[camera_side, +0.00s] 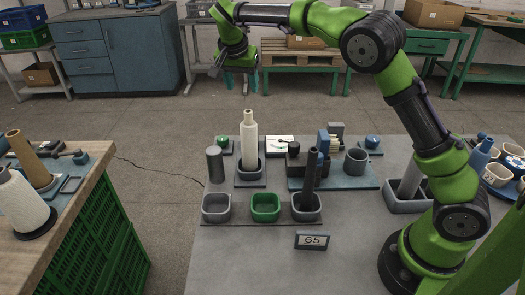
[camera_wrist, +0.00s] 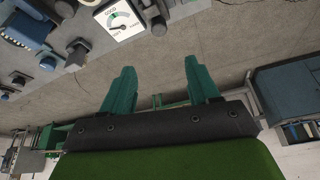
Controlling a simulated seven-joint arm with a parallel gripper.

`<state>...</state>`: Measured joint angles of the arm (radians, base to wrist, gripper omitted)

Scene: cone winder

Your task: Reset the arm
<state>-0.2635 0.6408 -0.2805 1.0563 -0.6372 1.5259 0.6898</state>
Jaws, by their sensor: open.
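My gripper (camera_side: 240,80) hangs high above the far edge of the grey table, apart from everything on it. In the wrist view its two green fingers (camera_wrist: 158,88) stand apart with nothing between them. My green and black arm reaches from its base at the right across the top of the side view. A white cone (camera_side: 249,140) stands upright in a dark holder (camera_side: 250,176) on the table below my gripper.
Grey, green and dark cups (camera_side: 265,207) stand at the front, with a "65" sign (camera_side: 312,240). A blue tray (camera_side: 335,183) holds dark parts. A gauge card (camera_wrist: 122,20) shows in the wrist view. A wooden bench (camera_side: 75,200) stands at left. The air around my gripper is clear.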

